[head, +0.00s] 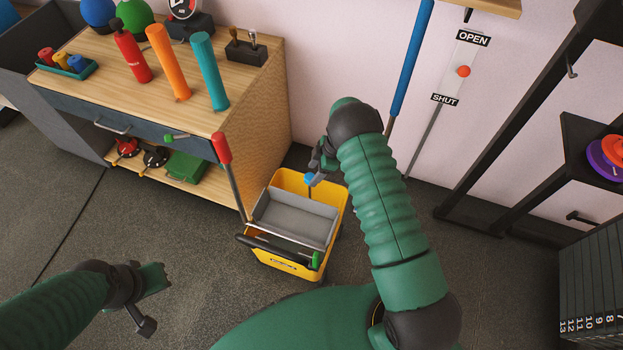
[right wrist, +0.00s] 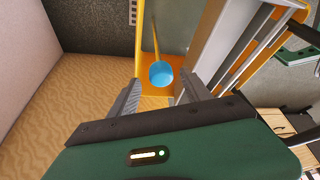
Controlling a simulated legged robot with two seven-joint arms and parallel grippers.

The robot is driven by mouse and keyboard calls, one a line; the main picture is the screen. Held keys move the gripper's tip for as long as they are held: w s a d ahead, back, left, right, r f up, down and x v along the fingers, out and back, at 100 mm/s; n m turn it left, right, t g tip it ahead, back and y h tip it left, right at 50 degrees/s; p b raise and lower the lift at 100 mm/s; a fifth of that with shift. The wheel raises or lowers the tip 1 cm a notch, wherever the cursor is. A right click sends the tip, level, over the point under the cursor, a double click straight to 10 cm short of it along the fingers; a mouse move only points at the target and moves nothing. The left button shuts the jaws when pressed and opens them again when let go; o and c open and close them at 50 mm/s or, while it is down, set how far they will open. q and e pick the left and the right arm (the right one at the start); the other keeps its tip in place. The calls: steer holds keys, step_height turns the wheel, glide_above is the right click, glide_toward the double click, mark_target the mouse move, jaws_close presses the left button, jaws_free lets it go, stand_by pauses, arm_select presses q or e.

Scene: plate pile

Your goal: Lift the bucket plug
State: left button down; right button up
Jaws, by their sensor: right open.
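The bucket plug is a light-blue knob (head: 309,179) on a thin yellow rod, at the back of the yellow bucket (head: 337,205). It also shows in the right wrist view as a blue knob (right wrist: 161,74). My right gripper (head: 317,170) is at the bucket's back edge, close to the knob; my own arm hides part of it in the head view. In the right wrist view its fingers (right wrist: 152,92) are apart, with the knob between and beyond them and nothing gripped. My left gripper (head: 158,282) is at the lower left, away from the bucket; its jaw state is unclear.
A grey tray (head: 297,216) sits in the bucket. A red-handled lever (head: 221,148) rises at its left. A blue pole (head: 408,70) leans on the wall behind. The floor in front is clear.

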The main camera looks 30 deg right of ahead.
steer(key=shift+x, duration=1.2)
steer(key=shift+a+r, duration=0.1)
jaws_close()
steer(key=shift+w, duration=0.1)
